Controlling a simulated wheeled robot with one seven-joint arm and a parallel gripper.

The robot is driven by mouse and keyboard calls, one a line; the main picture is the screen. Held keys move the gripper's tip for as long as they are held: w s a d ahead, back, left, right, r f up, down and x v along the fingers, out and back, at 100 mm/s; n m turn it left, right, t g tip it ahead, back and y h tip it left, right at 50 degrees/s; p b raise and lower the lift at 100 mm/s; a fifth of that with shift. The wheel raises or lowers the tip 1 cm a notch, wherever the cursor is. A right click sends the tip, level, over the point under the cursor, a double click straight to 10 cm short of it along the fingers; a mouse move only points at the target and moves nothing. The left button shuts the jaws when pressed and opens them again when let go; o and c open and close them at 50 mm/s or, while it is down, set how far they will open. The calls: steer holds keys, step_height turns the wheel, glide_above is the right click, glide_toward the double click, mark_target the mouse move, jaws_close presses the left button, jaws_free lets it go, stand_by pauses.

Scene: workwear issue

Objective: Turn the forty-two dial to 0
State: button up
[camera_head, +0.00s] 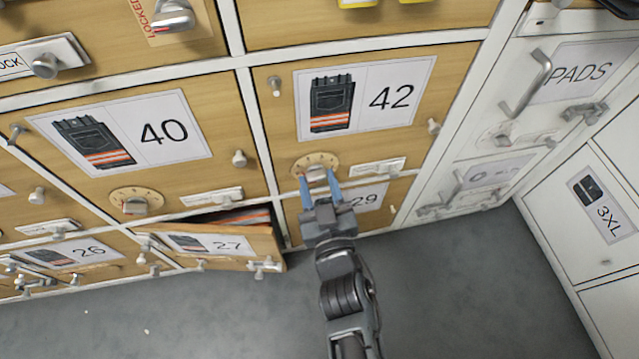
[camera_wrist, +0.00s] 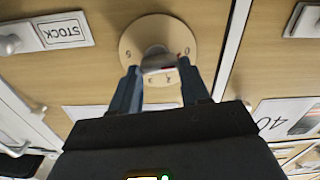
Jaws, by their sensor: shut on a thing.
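The forty-two dial is a round cream plate (camera_head: 315,162) with a grey knob (camera_head: 317,173), low on the wooden door (camera_head: 280,128) labelled 42. In the wrist view the dial plate (camera_wrist: 150,28) appears upside down, with a 0 at the right and a 5 at the left. The fingers (camera_wrist: 158,74) hide part of the knob's sides.
Door 40 (camera_head: 215,105) with its own dial (camera_head: 137,201) is at the left. Drawer 27 (camera_head: 225,243) hangs open below, left of my arm. Door 29 (camera_head: 368,198) is just beneath the dial. A white PADS locker (camera_head: 520,75) stands right. The grey floor (camera_head: 470,290) is clear.

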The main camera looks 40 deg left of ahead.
steer(key=shift+n, duration=0.3)
steer(key=o, duration=1.1)
steer(key=shift+c, duration=0.2)
steer(key=p+v, duration=0.4)
steer(key=v, duration=0.4)
